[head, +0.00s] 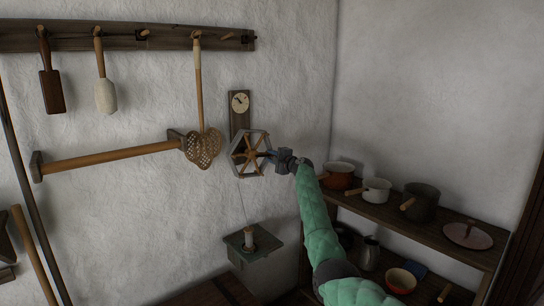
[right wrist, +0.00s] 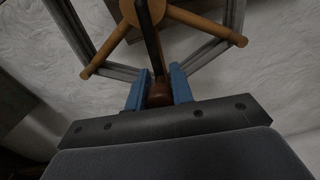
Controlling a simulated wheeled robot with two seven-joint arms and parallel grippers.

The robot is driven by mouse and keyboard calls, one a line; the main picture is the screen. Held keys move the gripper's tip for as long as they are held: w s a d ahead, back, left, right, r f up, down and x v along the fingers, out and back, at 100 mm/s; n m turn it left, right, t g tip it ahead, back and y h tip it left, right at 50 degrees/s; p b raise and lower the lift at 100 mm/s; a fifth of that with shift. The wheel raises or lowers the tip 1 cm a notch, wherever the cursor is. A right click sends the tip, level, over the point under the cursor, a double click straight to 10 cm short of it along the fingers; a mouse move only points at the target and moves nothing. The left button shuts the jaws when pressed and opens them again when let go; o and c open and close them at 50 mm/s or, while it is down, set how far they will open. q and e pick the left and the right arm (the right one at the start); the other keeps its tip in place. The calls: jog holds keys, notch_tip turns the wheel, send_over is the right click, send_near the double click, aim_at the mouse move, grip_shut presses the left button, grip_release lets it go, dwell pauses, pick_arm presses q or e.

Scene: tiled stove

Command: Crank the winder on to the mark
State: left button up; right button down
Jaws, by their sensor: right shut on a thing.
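The winder (head: 246,155) is a wheel on the wall with wooden spokes and a grey angular rim. A dial (head: 239,102) with a dark pointer sits on the board above it; its mark is too small to read. My right gripper (head: 272,156) is at the right side of the winder. In the right wrist view its blue fingers (right wrist: 159,93) are shut on the brown crank handle (right wrist: 159,95), with the wooden spokes (right wrist: 110,50) and hub beyond. A thin cord runs down from the winder to a green box (head: 262,252). My left gripper is not in view.
A wooden bar (head: 110,158) is fixed further left. Shelves (head: 440,237) with pots stand at the right, near my right arm.

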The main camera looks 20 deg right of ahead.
jog(key=shift+d, duration=0.1)
jog(key=shift+f, duration=0.1)
jog(key=c, duration=1.2)
grip_release()
